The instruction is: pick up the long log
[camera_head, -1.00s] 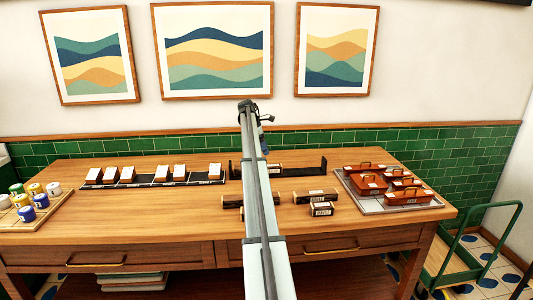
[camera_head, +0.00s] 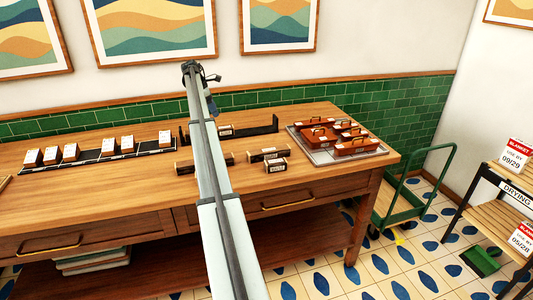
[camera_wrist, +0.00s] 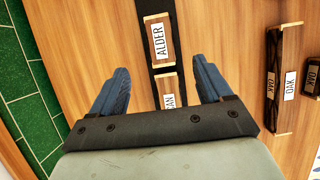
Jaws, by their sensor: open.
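My gripper (camera_wrist: 158,90) is open and empty, its two blue fingers pointing down over the dark rack (camera_wrist: 154,64). A small log labelled ALDER (camera_wrist: 158,42) lies in the rack ahead of the fingers; another, its label partly hidden, lies between them. To the right in the wrist view, a longer dark log labelled OAK (camera_wrist: 287,60) lies on the table, apart from my gripper, with a shorter log (camera_wrist: 313,76) beside it. In the head view, logs lie left of my arm (camera_head: 186,166), right of it (camera_head: 268,154) and in front (camera_head: 275,166). My arm hides part of this group.
A tray with several orange-brown boxes (camera_head: 355,146) stands at the table's right. Several white-topped blocks (camera_head: 70,152) stand on a dark strip at the left. The green-tiled wall (camera_head: 300,91) rises behind the table. A green cart (camera_head: 400,205) and a drying shelf (camera_head: 505,200) stand right.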

